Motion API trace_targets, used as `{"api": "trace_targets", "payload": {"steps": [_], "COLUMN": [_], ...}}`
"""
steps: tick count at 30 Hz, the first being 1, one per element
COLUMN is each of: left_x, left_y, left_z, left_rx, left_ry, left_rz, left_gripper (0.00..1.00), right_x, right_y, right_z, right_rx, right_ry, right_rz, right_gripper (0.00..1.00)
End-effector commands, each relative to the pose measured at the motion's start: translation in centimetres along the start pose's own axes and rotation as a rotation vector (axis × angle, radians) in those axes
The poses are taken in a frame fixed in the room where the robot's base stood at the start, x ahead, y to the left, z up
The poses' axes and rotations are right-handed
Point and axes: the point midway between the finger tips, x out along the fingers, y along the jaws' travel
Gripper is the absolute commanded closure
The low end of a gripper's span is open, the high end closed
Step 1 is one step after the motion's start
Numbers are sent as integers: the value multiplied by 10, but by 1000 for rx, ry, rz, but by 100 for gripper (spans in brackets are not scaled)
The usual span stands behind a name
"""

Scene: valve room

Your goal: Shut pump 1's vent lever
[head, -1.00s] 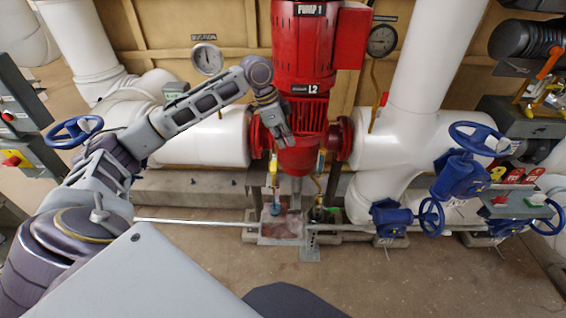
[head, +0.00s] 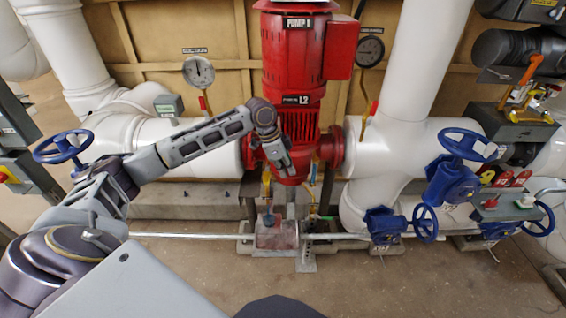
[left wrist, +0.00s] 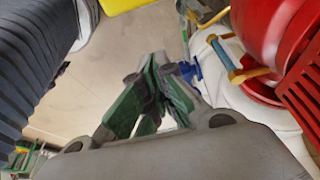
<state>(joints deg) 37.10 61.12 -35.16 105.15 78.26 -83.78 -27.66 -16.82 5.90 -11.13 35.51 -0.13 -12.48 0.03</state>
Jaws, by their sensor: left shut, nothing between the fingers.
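Pump 1 (head: 312,62), a red upright motor and casing, stands at the centre in the head view. Its red body also shows at the right in the left wrist view (left wrist: 285,30). My left gripper (head: 287,172) points down in front of the lower casing and is shut and empty. Its green-padded fingers (left wrist: 160,68) meet in the left wrist view. A brass fitting with a blue part (left wrist: 228,60) sits beside the red casing, right of the fingers and apart from them in that picture. I cannot tell for sure whether it is the vent lever. My right gripper is not in view.
White pipes (head: 388,150) run to both sides of the pump. Blue handwheels (head: 62,147) stand at the left and right (head: 424,222). Two gauges (head: 198,72) hang behind. A thin grey pipe (head: 185,235) runs low across the front; the floor (head: 400,290) before it is clear.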

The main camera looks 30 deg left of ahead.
Motion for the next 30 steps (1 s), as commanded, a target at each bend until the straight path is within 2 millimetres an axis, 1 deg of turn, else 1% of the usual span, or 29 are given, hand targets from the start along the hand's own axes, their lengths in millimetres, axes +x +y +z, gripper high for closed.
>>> {"api": "trace_targets", "payload": {"steps": [3, 5, 21, 30], "left_x": [12, 16, 4, 2], "left_y": [0, 0, 0, 0], "left_z": [0, 1, 33, 38], "left_rx": [0, 0, 0, 1], "left_ry": [-1, 0, -2, 0], "left_rz": [1, 0, 0, -1], "left_gripper": [100, 100, 100, 100], "right_x": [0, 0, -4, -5], "right_y": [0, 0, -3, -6], "right_z": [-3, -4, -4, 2], "right_rx": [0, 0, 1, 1], "right_ry": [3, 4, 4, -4], "right_rz": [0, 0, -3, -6], "right_gripper": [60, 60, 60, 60]}}
